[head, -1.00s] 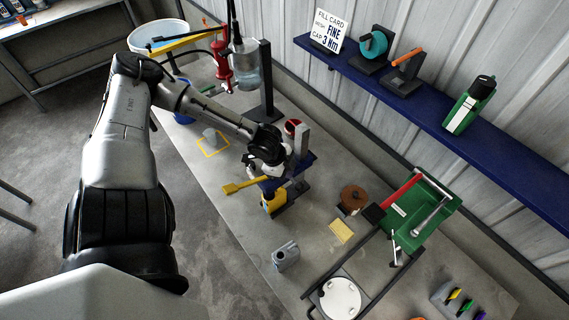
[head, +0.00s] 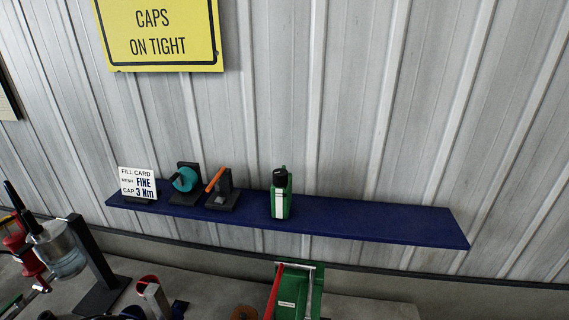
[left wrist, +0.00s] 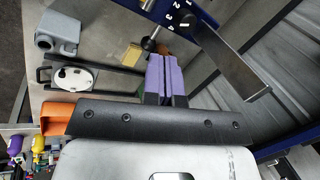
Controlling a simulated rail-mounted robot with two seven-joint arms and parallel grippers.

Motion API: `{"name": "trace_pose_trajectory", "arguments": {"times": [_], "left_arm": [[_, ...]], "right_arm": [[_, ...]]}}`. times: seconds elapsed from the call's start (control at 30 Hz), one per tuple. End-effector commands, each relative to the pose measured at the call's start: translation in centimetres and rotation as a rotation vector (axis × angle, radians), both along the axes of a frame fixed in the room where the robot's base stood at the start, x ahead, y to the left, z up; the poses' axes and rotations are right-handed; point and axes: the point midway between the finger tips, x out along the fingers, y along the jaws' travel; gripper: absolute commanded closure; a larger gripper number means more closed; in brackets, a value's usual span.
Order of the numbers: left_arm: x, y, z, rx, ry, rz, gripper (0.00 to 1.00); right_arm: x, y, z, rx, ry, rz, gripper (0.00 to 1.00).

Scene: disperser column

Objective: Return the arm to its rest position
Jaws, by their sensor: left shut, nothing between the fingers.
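My left gripper (left wrist: 166,78) shows in the left wrist view with its two purple fingers together and nothing between them. It points over the bench. A dark bar (left wrist: 235,65) and a blue upright with white numerals (left wrist: 172,18) are close to the right of the fingers. In the head view I cannot make out the left gripper or most of its arm. The right gripper is in neither view.
A grey can (left wrist: 58,33), a white disc (left wrist: 72,78) and a yellow block (left wrist: 132,56) lie left of the fingers. In the head view, a blue wall shelf (head: 370,220) holds a green bottle (head: 281,197) and a fill card (head: 137,184).

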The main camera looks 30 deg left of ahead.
Motion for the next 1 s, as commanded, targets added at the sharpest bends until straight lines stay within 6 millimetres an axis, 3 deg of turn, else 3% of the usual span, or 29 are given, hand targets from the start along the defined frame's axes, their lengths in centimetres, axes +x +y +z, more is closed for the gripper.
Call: {"name": "trace_pose_trajectory", "arguments": {"times": [0.17, 0.47, 0.7, 1.0], "left_arm": [[-1.6, 0.6, 0.7, 0.203, 0.003, -0.042, 1.0], [-5.7, -2.7, -0.6, 0.264, -0.051, 0.054, 1.0], [-9.0, -9.3, -1.8, 0.149, -0.114, 0.222, 1.0], [-10.3, -19.9, -1.9, -0.16, -0.163, 0.445, 1.0]], "right_arm": [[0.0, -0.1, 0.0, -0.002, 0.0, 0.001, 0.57], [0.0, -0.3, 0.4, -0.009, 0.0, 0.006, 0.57], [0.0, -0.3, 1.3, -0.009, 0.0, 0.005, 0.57], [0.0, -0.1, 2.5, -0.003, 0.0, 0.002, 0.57]]}}
